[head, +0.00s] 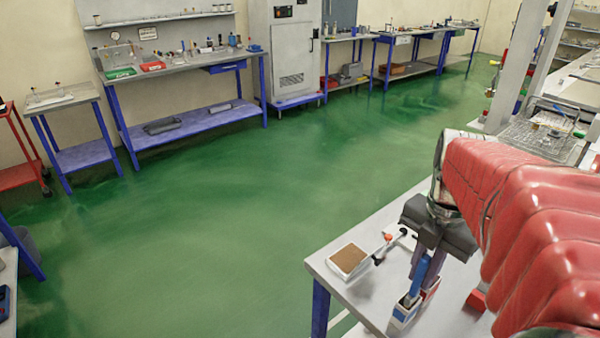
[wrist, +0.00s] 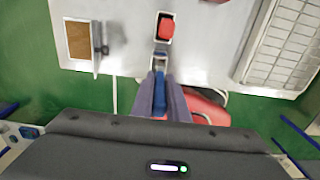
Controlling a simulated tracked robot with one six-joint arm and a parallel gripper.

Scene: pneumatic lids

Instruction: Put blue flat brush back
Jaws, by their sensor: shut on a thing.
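The blue flat brush (head: 418,276) is upright between the fingers of my gripper (head: 426,262), which is shut on its blue handle. In the wrist view the blue handle (wrist: 159,94) shows between the two fingers (wrist: 161,98). The brush's lower end meets a small white holder with a blue front (head: 403,314) on the table. I cannot tell whether it is inside the holder or just above it. A red item (wrist: 166,27) sits in a similar white holder beside it, partly hidden behind my gripper in the head view.
A white tray with a brown surface (head: 348,260) lies at the table's left edge. A small stand with a red-topped part (head: 385,244) is between it and my gripper. In the wrist view a grey gridded rack (wrist: 285,40) is at the right. Green floor lies beyond the table's edge.

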